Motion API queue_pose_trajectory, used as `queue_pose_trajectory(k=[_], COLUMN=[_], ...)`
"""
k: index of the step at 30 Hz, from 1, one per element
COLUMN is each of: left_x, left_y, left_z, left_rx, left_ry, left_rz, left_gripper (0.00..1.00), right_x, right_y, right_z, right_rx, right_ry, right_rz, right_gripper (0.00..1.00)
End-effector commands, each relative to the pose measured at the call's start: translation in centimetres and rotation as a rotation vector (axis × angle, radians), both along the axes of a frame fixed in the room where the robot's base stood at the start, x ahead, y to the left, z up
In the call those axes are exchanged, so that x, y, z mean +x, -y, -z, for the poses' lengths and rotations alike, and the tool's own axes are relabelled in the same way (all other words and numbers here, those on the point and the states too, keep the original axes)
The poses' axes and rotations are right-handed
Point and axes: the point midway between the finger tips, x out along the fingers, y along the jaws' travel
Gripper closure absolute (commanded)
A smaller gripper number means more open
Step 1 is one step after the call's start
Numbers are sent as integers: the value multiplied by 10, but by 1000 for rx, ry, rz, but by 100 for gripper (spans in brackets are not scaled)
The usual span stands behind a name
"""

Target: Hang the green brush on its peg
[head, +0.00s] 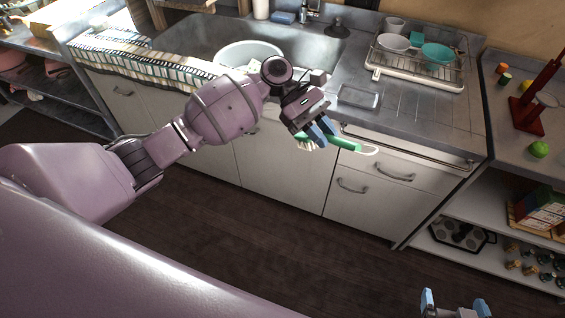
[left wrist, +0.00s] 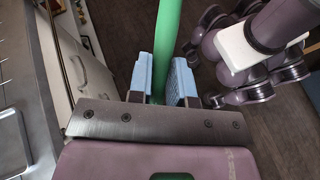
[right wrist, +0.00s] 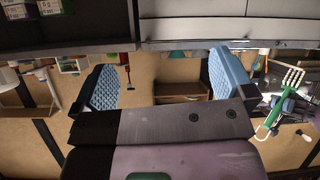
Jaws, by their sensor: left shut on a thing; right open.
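The green brush (head: 345,143) has a green handle, white bristles at its left end and a white loop at its right end in the head view. My left gripper (head: 325,130) is shut on its handle and holds it in front of the counter's drawers. In the left wrist view the green handle (left wrist: 168,40) passes between both blue fingers. The brush (right wrist: 271,125) also shows at the right of the right wrist view. My right gripper (head: 455,304) is open and empty, low at the bottom of the head view. I cannot make out the peg.
A metal rail (head: 410,151) runs along the counter front beside the brush. A dish rack (head: 415,72) with bowls stands on the counter, near the sink with a white basin (head: 248,52). A shelf unit (head: 470,212) stands at the right. The dark floor (head: 270,220) is clear.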

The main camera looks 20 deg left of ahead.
Motion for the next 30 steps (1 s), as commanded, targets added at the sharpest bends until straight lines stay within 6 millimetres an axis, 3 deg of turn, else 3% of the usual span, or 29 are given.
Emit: queue_pose_trajectory(k=[1,8,14,26,30], left_x=[5,32,54,91,97], left_y=[-1,-6,-19,-66,-88], left_z=[17,31,54,140,183], left_rx=[-48,-265,-450,-794,-889], left_ry=[-44,-123,-128,-15,44], left_rz=[-91,-473,-757,-1211,-1328], left_gripper=[100,100,100,100,100], right_x=[-2,-3,-6,-17,-22], right_y=[0,-2,-3,-5,-6], right_z=[16,38,60,106,124], right_rx=[-2,-10,-16,-26,-30], right_ry=[-16,-35,-62,-133,-167], right_rz=[-3,-12,-20,-37,-44], right_gripper=[0,0,0,0,0])
